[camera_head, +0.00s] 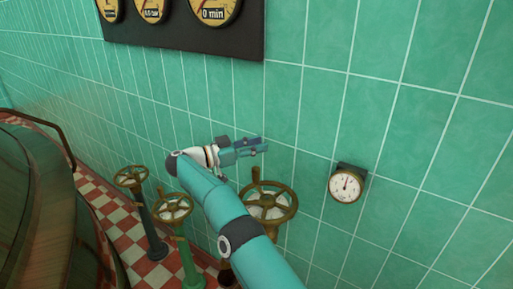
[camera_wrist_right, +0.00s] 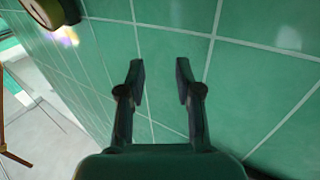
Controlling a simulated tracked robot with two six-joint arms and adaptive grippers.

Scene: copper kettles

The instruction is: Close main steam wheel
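Three brass hand wheels stand on posts along the tiled wall in the head view. The nearest and largest wheel (camera_head: 287,206) has an upright handle knob and is partly hidden behind my right arm. A middle wheel (camera_head: 172,208) stands on a green post, and a farther wheel (camera_head: 131,176) on a dark post. Which one is the main steam wheel is not labelled. My right gripper (camera_head: 263,147) is above the largest wheel, apart from it, close to the wall. The wrist view shows its fingers (camera_wrist_right: 160,78) spread with only wall tiles between them. My left gripper is not seen.
A round white gauge (camera_head: 345,186) is mounted on the wall right of the largest wheel. A dark panel of dials (camera_head: 190,32) hangs above. A large copper kettle (camera_head: 40,210) fills the left side. The floor (camera_head: 108,208) is red and white checks.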

